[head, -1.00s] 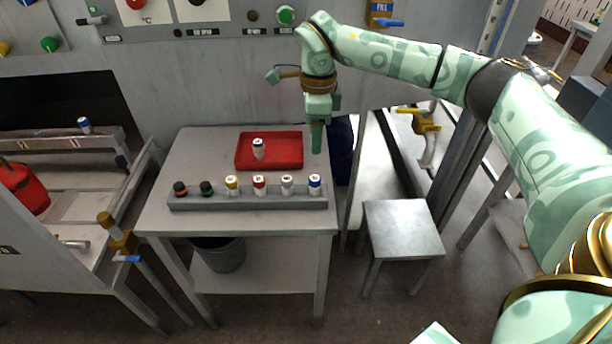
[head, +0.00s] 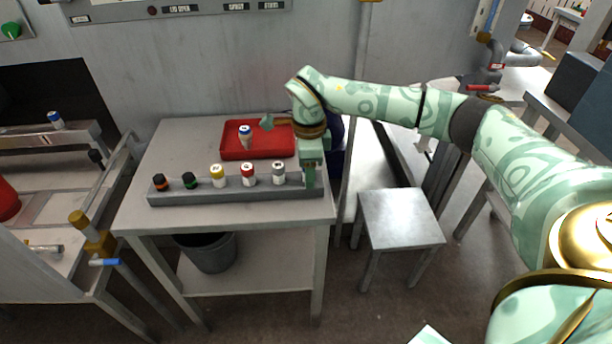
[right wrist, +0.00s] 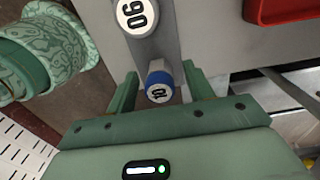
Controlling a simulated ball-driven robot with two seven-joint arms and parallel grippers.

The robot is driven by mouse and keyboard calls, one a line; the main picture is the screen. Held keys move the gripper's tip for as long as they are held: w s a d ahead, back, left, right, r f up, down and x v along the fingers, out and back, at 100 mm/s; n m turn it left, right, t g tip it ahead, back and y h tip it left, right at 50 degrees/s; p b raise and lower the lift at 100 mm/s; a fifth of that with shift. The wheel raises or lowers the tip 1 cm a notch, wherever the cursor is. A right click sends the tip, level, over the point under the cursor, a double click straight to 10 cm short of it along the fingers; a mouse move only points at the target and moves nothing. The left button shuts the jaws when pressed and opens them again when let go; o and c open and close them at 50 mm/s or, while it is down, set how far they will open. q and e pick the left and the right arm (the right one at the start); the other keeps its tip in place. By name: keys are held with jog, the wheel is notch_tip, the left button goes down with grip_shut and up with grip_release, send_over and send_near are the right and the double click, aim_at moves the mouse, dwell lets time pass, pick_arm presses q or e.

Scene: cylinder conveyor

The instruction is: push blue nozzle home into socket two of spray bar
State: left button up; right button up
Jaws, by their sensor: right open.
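A white nozzle with a blue top (right wrist: 160,88) stands at the right end of the grey bar (head: 235,193) on the table. My right gripper (head: 310,182) is over that end, pointing down, and hides this nozzle in the head view. In the right wrist view the open jaws (right wrist: 160,84) are on either side of it; I cannot tell whether they touch it. Another blue-topped nozzle (head: 245,135) stands in the red tray. A third (head: 56,120) stands on a rail at far left. Which bar is the spray bar, and its socket numbers, I cannot tell. My left gripper is not in view.
A metal stool (head: 400,217) stands right of the table.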

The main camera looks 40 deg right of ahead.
jog(key=shift+f, duration=0.15)
jog(key=shift+c, duration=0.5)
jog(key=c, duration=1)
jog(key=shift+o, duration=0.2)
